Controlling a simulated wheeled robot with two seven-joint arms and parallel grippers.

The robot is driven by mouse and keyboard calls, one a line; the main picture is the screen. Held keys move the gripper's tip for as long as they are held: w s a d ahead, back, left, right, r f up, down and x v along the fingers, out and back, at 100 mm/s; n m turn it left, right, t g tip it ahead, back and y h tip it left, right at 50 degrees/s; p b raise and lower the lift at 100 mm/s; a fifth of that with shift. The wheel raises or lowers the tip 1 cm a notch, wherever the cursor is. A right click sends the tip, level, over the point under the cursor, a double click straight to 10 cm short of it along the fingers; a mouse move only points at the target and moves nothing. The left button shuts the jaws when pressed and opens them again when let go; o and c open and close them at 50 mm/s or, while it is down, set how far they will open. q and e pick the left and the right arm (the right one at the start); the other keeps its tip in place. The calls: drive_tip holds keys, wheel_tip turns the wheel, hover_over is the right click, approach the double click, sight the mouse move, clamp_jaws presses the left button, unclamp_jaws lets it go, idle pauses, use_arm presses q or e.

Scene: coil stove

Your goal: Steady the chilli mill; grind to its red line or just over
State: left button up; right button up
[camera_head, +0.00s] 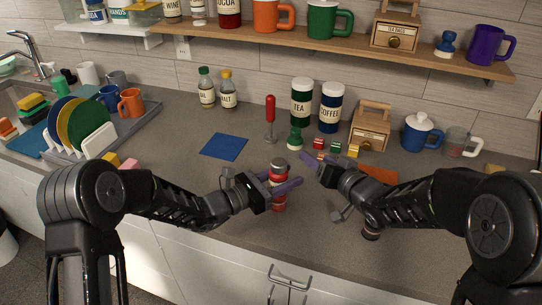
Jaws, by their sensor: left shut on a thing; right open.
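The chilli mill (278,202) stands upright on the grey counter, a red body with a grey cap (280,164) on top. My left gripper (284,184) comes in from the left and is shut around the mill's body, its purple fingers across the red. My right gripper (312,168) is open and empty, to the right of the mill and near the height of its cap, apart from it. The red line and any ground chilli are too small to make out.
A small dark jar-like thing (371,234) sits under my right arm, partly hidden. Tea (301,103) and coffee (330,108) canisters stand by the wall.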

sight(279, 166)
drive_tip(key=s+a+r+n+y, duration=0.1)
drive_tip(key=s+a+n+y, duration=0.3)
drive_tip(key=s+n, duration=0.4)
drive_tip(key=shift+s+a+r+y, duration=0.2)
drive_tip(key=shift+s+r+y, duration=0.1)
drive_tip(key=shift+s+y, duration=0.45)
drive_tip(key=x, duration=1.2)
drive_tip(key=shift+c, duration=0.2)
clamp_jaws()
